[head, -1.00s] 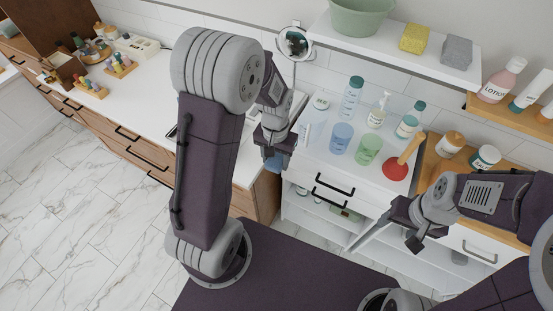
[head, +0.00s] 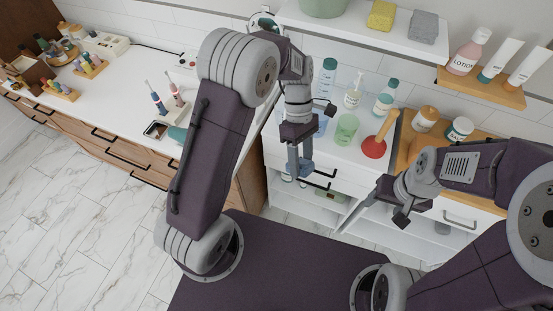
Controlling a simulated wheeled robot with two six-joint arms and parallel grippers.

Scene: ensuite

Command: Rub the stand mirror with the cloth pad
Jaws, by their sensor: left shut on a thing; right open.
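The round stand mirror (head: 262,20) is at the top centre of the head view, behind my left arm. Only part of its rim and glass shows, and its stand is hidden. My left gripper (head: 300,154) points down in front of the white cabinet, well below the mirror and apart from it. It is shut on the blue-grey cloth pad (head: 301,166), which hangs below it and is partly covered by the fingers. My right gripper (head: 388,204) is open and empty, low in front of the cabinet at the right.
A green cup (head: 346,128), a pump bottle (head: 353,93) and a red plunger (head: 374,147) stand on the white cabinet top.

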